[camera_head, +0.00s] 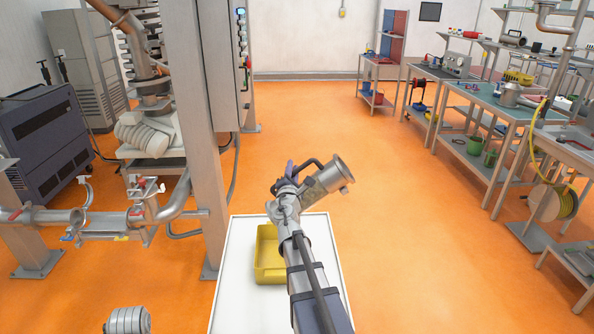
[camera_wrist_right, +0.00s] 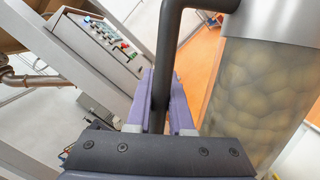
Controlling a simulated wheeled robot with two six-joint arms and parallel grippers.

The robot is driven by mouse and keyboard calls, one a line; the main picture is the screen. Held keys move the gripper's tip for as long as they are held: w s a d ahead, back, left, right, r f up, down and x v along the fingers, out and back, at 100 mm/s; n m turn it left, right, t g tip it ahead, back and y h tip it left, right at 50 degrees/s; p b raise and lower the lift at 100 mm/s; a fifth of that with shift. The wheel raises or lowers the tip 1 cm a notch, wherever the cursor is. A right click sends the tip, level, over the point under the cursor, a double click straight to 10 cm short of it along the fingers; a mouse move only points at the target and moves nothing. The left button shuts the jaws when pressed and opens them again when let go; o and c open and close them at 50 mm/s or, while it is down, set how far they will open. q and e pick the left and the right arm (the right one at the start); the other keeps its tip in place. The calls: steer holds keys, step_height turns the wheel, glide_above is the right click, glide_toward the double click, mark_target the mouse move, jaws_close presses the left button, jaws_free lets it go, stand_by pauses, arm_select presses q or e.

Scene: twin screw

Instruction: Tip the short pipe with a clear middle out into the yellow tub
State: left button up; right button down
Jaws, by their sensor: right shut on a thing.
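The short pipe (camera_head: 330,179) has metal ends, a dark side handle and a clear middle. In the right wrist view, the clear middle (camera_wrist_right: 258,95) shows pale rounded lumps inside. My right gripper (camera_head: 289,172) is shut on the dark handle (camera_wrist_right: 168,60) and holds the pipe in the air. In the head view the pipe is tilted, with its flanged end up and to the right. The yellow tub (camera_head: 265,262) sits on a white-topped table, left of my right forearm, which hides part of it. The tub's inside looks empty where visible. My left gripper is out of view.
The white tabletop (camera_head: 235,300) is otherwise bare where visible. A grey column (camera_head: 197,130) and piping (camera_head: 110,218) stand to the left. Workbenches (camera_head: 500,115) with tools line the right. Open orange floor (camera_head: 420,240) lies between.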

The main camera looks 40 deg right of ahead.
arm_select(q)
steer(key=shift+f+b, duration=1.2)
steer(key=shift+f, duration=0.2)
arm_select(e)
steer(key=shift+w+a+f+n, duration=0.35)
steer(key=shift+a+f+n, duration=0.2)
steer(key=shift+a, duration=0.05)
steer(key=shift+w+a+f+n, duration=0.35)
steer(key=shift+a+f+n, duration=0.2)
